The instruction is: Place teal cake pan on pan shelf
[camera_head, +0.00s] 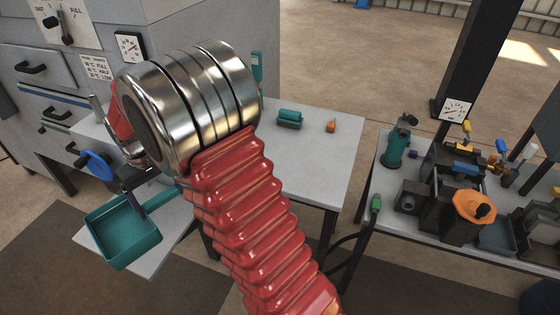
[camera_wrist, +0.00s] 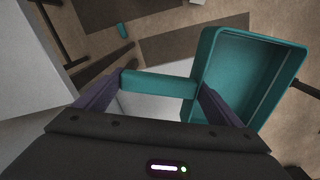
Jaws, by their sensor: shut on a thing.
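The teal cake pan (camera_head: 122,238) is a square, empty tray with a bar handle, open side up, at the lower left of the head view. It also shows at the right of the wrist view (camera_wrist: 250,75). My gripper (camera_wrist: 160,84) is shut on its handle, with one dark finger at each end of the visible bar. In the head view my red and chrome arm hides much of the gripper. A light grey low shelf (camera_head: 162,246), which looks like the pan shelf, lies beneath the pan. I cannot tell whether the pan touches it.
A grey table (camera_head: 318,178) behind my arm holds a teal block (camera_head: 289,118) and a small orange item (camera_head: 331,126). A cluttered bench (camera_head: 375,215) is at right.

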